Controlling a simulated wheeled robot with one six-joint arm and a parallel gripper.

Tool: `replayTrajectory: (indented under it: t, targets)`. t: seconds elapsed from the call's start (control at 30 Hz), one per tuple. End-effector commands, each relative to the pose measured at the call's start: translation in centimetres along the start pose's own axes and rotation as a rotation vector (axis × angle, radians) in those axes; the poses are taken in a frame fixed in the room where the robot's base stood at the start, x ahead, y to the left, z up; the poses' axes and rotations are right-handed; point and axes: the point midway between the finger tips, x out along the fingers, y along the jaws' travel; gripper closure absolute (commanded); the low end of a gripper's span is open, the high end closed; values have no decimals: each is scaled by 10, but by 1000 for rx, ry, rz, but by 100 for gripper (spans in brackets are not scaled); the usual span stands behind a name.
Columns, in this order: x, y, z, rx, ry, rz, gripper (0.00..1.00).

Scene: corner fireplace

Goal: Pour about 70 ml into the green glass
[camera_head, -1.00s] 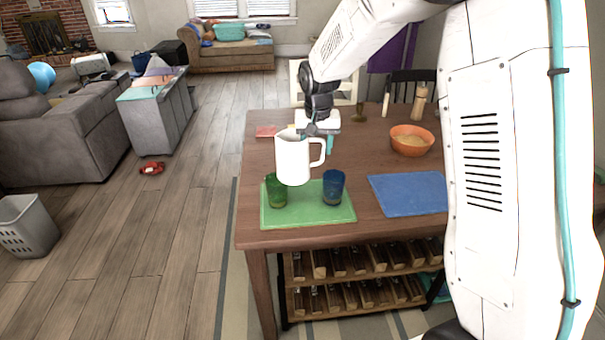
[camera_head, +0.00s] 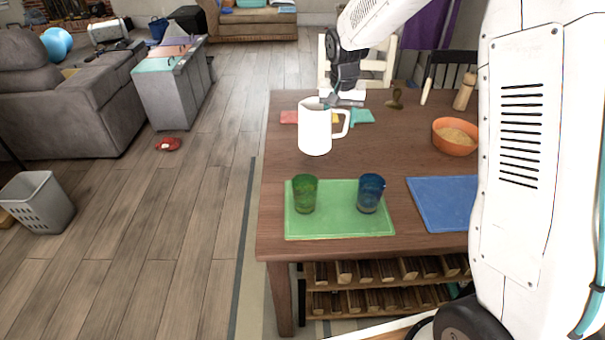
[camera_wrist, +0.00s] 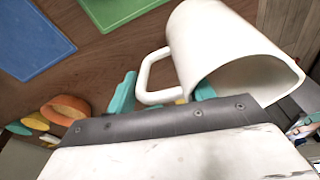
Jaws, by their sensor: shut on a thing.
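A white pitcher (camera_head: 314,132) is upright in the head view, beyond the glasses and apart from them. My gripper (camera_head: 338,104) is shut on its handle; the teal fingers show beside the handle in the wrist view (camera_wrist: 160,92). The pitcher's wide mouth (camera_wrist: 255,78) shows there, but I cannot see liquid inside. The green glass (camera_head: 304,195) stands upright on the left of the green mat (camera_head: 340,225). A blue glass (camera_head: 370,194) stands on its right. I cannot tell the level in either glass.
A blue mat (camera_head: 440,205) lies right of the green one. An orange bowl (camera_head: 454,145) with tan contents stands at the right. Wooden shakers (camera_head: 464,92) and small coloured pieces (camera_head: 362,117) are at the table's back. Bare wood lies between pitcher and glasses.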

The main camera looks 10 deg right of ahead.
Motion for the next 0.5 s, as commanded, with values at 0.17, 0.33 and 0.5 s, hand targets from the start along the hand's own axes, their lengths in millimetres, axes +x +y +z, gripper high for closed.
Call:
replayTrajectory:
  t: [0.17,0.33,0.5]
  targets:
    - [7,-28,16,154,-1,25,94]
    - [15,-58,36,352,-2,56,94]
    - [23,-85,58,563,-4,90,94]
